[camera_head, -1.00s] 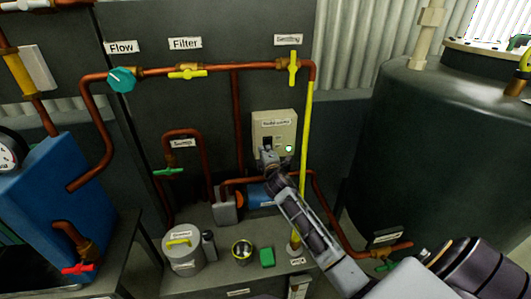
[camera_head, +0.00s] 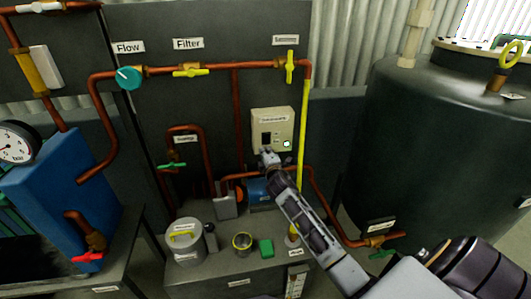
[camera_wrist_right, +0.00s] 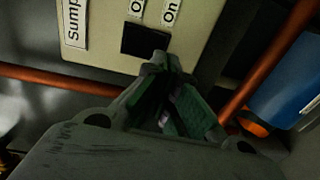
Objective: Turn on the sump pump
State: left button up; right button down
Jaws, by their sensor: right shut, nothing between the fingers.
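The beige sump pump switch box (camera_head: 285,120) is on the dark panel, with a black switch (camera_head: 266,138) and a small pale green light (camera_head: 287,144). In the right wrist view the box (camera_wrist_right: 205,25) carries labels reading partly "Sump" and "On", and the black switch (camera_wrist_right: 145,40) is just beyond my fingertips. My right gripper (camera_head: 266,154) is shut and empty at the box's lower edge, just below the switch. It also shows in the wrist view (camera_wrist_right: 165,62), partly covering the switch's lower right; I cannot tell whether it touches. My left gripper is not in view.
A blue pump motor (camera_head: 258,190) sits below the box. A yellow pipe (camera_head: 303,140) runs close to its right, and copper pipes surround it. The bench below holds a grey canister (camera_head: 184,245), a cup (camera_head: 242,243) and a green block (camera_head: 266,248). A dark tank (camera_head: 440,140) stands right.

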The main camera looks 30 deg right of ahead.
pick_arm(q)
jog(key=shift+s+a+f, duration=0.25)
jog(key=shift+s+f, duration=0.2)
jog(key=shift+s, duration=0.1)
pick_arm(e)
jog(key=f+v, duration=0.2)
jog(key=v, duration=0.7)
jog(key=shift+s, duration=0.4)
jog(key=shift+a, duration=0.15)
